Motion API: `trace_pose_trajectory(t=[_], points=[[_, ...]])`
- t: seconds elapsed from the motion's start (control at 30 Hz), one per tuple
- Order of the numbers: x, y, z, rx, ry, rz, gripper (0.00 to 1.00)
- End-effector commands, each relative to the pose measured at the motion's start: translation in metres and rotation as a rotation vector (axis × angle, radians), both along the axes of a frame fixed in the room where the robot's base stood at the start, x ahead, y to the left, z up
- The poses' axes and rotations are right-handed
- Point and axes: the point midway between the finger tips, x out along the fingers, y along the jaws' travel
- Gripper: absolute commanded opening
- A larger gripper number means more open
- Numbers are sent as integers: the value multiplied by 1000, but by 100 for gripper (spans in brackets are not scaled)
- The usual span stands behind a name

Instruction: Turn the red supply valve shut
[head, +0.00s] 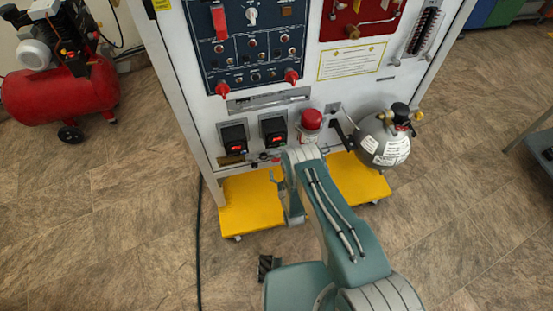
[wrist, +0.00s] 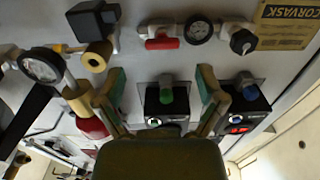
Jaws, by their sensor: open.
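A red lever handle (wrist: 162,43), which looks like the supply valve, sits on a metal fitting low on the white panel. In the wrist view the lever lies level, along the row of fittings. A small red spot (head: 276,159) in the head view may be the same lever; it is mostly hidden by my arm. My gripper (wrist: 160,74) is open and empty. Its two fingers are spread to either side below the lever in the wrist picture, apart from it. In the head view my gripper (head: 278,180) hangs before the panel's lower edge.
A small gauge (wrist: 198,27) and a black knob (wrist: 241,41) are beside the lever. Black boxes with green (wrist: 166,95) and blue knobs are near my fingers. A red dome (head: 312,119) and a grey cylinder (head: 384,138) are to the right. Yellow base plates (head: 250,203) jut out below.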

Motion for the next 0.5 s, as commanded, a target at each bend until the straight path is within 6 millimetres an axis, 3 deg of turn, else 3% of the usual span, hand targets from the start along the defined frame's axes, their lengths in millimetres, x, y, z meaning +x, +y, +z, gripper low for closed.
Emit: trace_pose_trajectory(t=[0.23, 0.5], points=[[40, 12, 0, 1, -2, 0, 89], [53, 15, 0, 1, 0, 0, 89]])
